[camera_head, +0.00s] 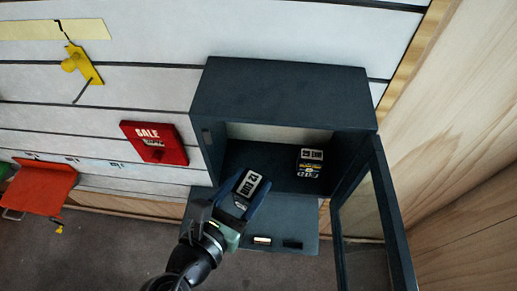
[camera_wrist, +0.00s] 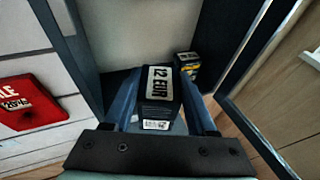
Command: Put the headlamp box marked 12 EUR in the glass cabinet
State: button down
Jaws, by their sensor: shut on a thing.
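My gripper (camera_head: 241,203) is shut on a dark headlamp box (camera_head: 249,184) with a white label reading 12 EUR. In the wrist view, the box (camera_wrist: 158,110) sits between the two blue fingers of my gripper (camera_wrist: 159,90), label up. The dark glass cabinet (camera_head: 280,95) stands open. The held box is at the left part of its opening; I cannot tell how far inside it is. The cabinet's glass door (camera_head: 362,215) is swung out to the right. The cabinet floor behind the held box is partly hidden.
Another dark box (camera_head: 309,172) with a white label stands inside the cabinet at the right; it also shows in the wrist view (camera_wrist: 187,66). A red SALE sign (camera_head: 154,143) hangs left of the cabinet. The cabinet interior between the boxes looks clear.

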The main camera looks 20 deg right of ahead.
jog(key=w+d+p, duration=0.2)
jog(key=w+d, duration=0.2)
jog(key=w, duration=0.6)
jog(key=f, duration=0.6)
jog(key=shift+w+d+f, duration=0.25)
jog(key=shift+w, duration=0.05)
jog(key=shift+w+f, duration=0.15)
jog(key=shift+f, duration=0.1)
jog(key=shift+c, duration=1)
grip_release()
jog(key=shift+f, duration=0.1)
